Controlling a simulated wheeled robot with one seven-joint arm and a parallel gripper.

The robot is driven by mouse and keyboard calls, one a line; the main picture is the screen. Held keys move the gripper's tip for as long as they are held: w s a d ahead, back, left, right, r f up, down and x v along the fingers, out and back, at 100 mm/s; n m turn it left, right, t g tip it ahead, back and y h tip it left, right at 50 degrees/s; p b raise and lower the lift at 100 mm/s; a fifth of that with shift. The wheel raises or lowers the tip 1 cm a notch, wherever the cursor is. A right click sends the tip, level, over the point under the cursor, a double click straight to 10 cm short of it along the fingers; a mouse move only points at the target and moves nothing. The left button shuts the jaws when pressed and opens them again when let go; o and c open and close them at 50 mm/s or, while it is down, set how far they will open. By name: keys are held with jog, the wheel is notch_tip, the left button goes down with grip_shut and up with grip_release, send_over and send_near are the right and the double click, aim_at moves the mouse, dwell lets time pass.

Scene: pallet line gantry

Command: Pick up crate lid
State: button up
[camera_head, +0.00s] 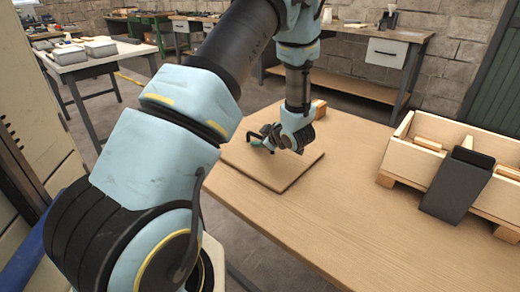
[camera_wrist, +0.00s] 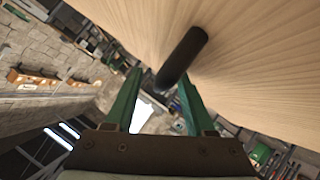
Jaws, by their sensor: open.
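The crate lid is a flat, square wooden board (camera_head: 290,172) lying on the wooden table. A dark handle (camera_head: 268,129) stands up from it, partly hidden by my gripper. My gripper (camera_head: 257,143) is low over the lid, tilted sideways and pointing left, with its green fingers beside the handle. In the wrist view, the lid's pale wood (camera_wrist: 265,70) fills the upper right and the dark round handle bar (camera_wrist: 185,55) runs in front of the fingers. There my gripper (camera_wrist: 160,77) has its two green fingers apart, with the bar's near end showing between their tips.
A small wooden block (camera_head: 320,108) lies behind the lid. The table front (camera_head: 345,225) is clear. Benches line the background.

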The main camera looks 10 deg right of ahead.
grip_shut()
dwell(0.3)
dwell(1.1)
